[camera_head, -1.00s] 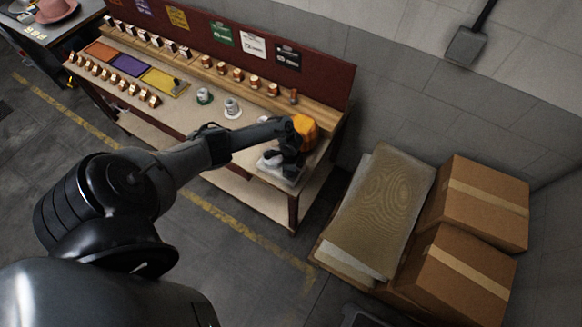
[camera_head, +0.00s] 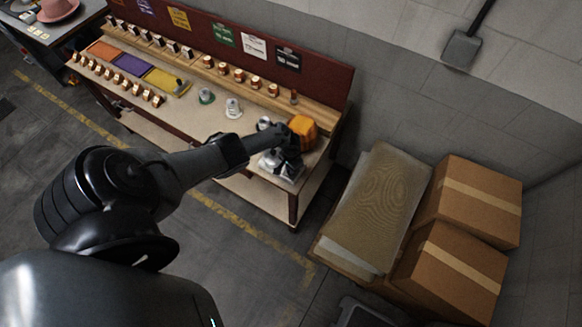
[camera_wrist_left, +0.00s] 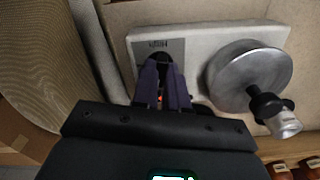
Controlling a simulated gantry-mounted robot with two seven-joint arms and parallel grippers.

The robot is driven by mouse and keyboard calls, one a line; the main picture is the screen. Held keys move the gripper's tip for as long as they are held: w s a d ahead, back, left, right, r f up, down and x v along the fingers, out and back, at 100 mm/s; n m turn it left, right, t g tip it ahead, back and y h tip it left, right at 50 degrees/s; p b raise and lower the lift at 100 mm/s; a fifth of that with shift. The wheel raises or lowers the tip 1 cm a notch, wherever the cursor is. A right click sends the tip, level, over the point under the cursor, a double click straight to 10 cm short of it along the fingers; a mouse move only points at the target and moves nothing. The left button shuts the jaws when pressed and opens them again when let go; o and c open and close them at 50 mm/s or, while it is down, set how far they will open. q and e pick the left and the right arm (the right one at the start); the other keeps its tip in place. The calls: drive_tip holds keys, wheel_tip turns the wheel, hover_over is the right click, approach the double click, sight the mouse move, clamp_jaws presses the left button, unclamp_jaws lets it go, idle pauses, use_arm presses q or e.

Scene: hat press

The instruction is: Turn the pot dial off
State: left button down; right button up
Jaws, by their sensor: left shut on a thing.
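The pot (camera_wrist_left: 248,78) is a round metal vessel with a black handle, on a pale base (camera_wrist_left: 200,40) in the left wrist view. A dark dial sits on the base to the left of the pot, under a small label (camera_wrist_left: 160,46). It is mostly hidden by the fingers. My left gripper (camera_wrist_left: 161,82) is shut on the dial, its purple fingers close together, with a small red glow between them. In the head view the left gripper (camera_head: 283,163) is over the pot base at the bench's right end. My right gripper is not in view.
The workbench (camera_head: 248,187) carries dispensers, coloured trays and a row of copper-coloured pieces (camera_head: 238,75). Cardboard boxes (camera_head: 475,200) and a stack of sheets (camera_head: 375,205) stand right of the bench. The floor in front of the bench is clear.

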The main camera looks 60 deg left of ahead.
use_arm(q)
drive_tip(key=shift+r+n+p, duration=0.1)
drive_tip(key=shift+n+p, duration=0.3)
drive_tip(key=shift+n, duration=1.1)
drive_tip(key=c, duration=1.2)
unclamp_jaws()
drive_tip(key=shift+o, duration=0.2)
wheel_tip(320, 180, up, 6)
drive_tip(key=p, duration=0.4)
drive_tip(key=shift+r, duration=2.35)
